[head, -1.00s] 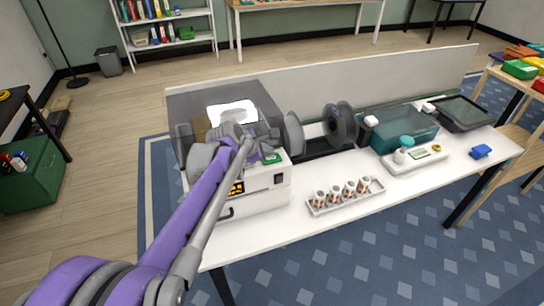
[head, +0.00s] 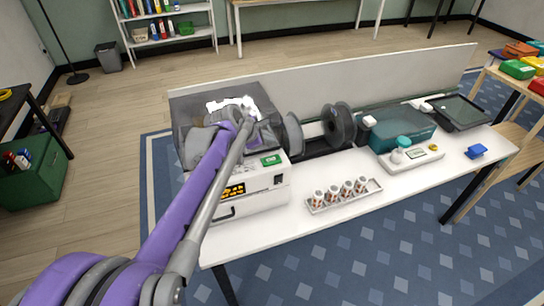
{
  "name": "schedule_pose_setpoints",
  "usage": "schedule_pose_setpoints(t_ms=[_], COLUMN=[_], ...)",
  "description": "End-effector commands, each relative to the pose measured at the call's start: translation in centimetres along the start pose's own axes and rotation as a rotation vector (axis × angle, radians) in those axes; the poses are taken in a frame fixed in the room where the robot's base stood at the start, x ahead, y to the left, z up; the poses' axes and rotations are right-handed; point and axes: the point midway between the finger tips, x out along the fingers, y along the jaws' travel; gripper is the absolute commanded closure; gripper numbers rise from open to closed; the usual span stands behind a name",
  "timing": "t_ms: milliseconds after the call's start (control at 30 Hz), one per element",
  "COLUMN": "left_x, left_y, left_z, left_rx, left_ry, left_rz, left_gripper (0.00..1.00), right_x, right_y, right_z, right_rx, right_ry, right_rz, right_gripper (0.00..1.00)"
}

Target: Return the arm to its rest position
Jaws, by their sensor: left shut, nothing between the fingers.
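My left arm comes in from the lower left, purple and grey. Its gripper (head: 213,119) is at the white machine (head: 250,198) with the smoky clear cover (head: 185,108), at the left end of the table. The gripper is shut with nothing in it. Its fingers are small and partly hidden by the wrist, so I cannot tell whether they touch the machine. My right gripper is not in view.
A low grey partition (head: 385,75) runs behind. Open floor lies left.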

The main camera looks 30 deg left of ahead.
Motion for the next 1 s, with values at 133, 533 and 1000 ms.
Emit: schedule_pose_setpoints(t_ms=[133, 533, 1000], left_x=[0.1, 0.1, -4.1], left_y=[-0.1, -0.1, -13.3], left_z=[-0.1, -0.1, 1.0], left_rx=[0.0, 0.0, 0.815], left_ry=[0.001, 0.0, 0.017], left_rz=[-0.001, -0.001, -0.147], left_gripper=[1.0, 1.0, 1.0], right_x=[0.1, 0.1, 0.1], right_y=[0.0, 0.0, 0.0], right_z=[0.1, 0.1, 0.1], right_rx=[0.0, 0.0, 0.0], right_ry=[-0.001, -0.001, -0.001], right_rz=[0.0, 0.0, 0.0], right_gripper=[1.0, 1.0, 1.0])
